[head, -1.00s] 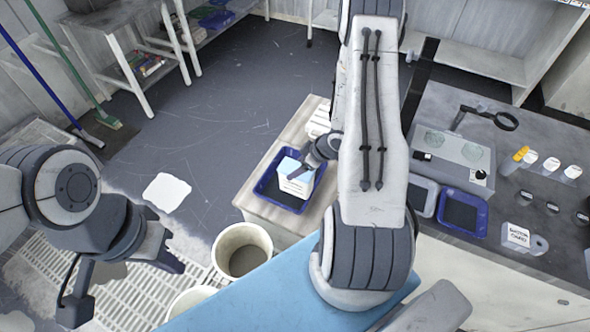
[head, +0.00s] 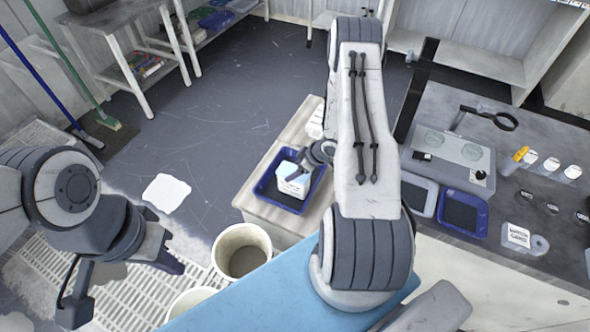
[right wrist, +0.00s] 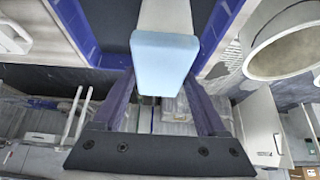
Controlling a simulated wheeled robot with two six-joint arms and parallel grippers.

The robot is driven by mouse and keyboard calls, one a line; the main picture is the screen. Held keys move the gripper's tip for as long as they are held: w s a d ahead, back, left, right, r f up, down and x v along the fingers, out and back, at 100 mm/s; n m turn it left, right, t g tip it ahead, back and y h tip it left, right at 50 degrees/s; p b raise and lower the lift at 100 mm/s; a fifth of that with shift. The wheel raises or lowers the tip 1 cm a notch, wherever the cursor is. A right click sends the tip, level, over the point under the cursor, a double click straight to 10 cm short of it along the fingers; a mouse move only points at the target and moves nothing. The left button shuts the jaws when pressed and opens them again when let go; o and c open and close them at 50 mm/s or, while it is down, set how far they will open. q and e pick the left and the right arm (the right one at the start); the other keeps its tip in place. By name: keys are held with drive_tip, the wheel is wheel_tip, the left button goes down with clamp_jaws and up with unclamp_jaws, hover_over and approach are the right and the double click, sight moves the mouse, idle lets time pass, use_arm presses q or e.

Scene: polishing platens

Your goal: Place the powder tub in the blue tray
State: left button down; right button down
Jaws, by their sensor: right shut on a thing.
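The powder tub (head: 292,182) is white with a pale blue top, and it is within the outline of the blue tray (head: 262,188) in the head view. My right gripper (head: 308,168) is shut on the tub. In the right wrist view the tub (right wrist: 165,65) sits between the two fingers, with the blue tray's walls (right wrist: 75,28) on both sides. I cannot tell whether its underside touches the tray floor. My left gripper (head: 125,268) is empty, its fingers apart, at the lower left, far from the tub.
The tray stands on a low pale bench (head: 250,205). A bucket (head: 242,252) stands just in front of it. On the right, a grey worktop (head: 455,110) carries another blue-rimmed tray (head: 463,215), a magnifier (head: 503,119) and small jars. The floor left of the bench is mostly clear.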

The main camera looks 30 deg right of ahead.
drive_tip(key=shift+f, duration=0.15)
unclamp_jaws()
